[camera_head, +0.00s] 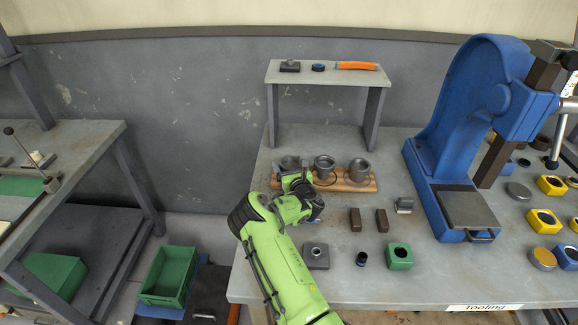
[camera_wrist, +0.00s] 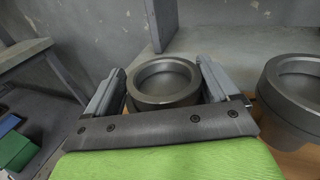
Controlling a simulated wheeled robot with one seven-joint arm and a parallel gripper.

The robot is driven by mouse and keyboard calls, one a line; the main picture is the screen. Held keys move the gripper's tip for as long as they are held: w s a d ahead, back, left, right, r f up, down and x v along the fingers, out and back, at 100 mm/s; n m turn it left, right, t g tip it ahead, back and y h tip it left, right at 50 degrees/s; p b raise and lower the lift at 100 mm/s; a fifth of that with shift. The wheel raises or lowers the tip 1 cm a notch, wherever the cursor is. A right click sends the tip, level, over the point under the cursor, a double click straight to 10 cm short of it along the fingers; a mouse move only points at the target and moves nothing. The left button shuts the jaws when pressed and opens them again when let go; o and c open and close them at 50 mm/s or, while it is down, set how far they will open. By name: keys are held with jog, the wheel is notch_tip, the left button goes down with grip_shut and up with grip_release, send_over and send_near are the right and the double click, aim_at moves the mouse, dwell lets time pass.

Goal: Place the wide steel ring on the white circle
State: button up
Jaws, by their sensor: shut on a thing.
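My gripper (camera_wrist: 163,84) has its two fingers on either side of a grey steel ring (camera_wrist: 160,77), shut on it. The ring has a broad round rim and an open middle. In the head view this ring (camera_head: 290,162) is at the left end of a wooden board (camera_head: 347,187), partly hidden by my gripper (camera_head: 297,178). Two similar steel rings, a middle one (camera_head: 325,165) and a right one (camera_head: 359,170), stand on the board. I cannot tell from size alone which is widest. I cannot make out a white circle.
A small grey shelf (camera_head: 325,76) stands behind the board. A blue arbor press (camera_head: 470,110) stands to the right. Brown blocks (camera_head: 355,219), a square plate (camera_head: 315,256) and a green block (camera_head: 400,256) lie on the bench in front.

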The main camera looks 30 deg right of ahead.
jog(key=shift+f+b, duration=0.35)
jog(key=shift+f, duration=0.1)
jog(key=o, duration=1.4)
jog(key=shift+s+f, duration=0.1)
jog(key=shift+f, duration=0.1)
jog(key=shift+r+p, duration=0.35)
jog(key=shift+p, duration=0.05)
jog(key=v, duration=0.7)
jog(key=shift+s+a+r, duration=0.15)
jog(key=shift+s+r, duration=0.05)
jog(key=shift+r, duration=0.1)
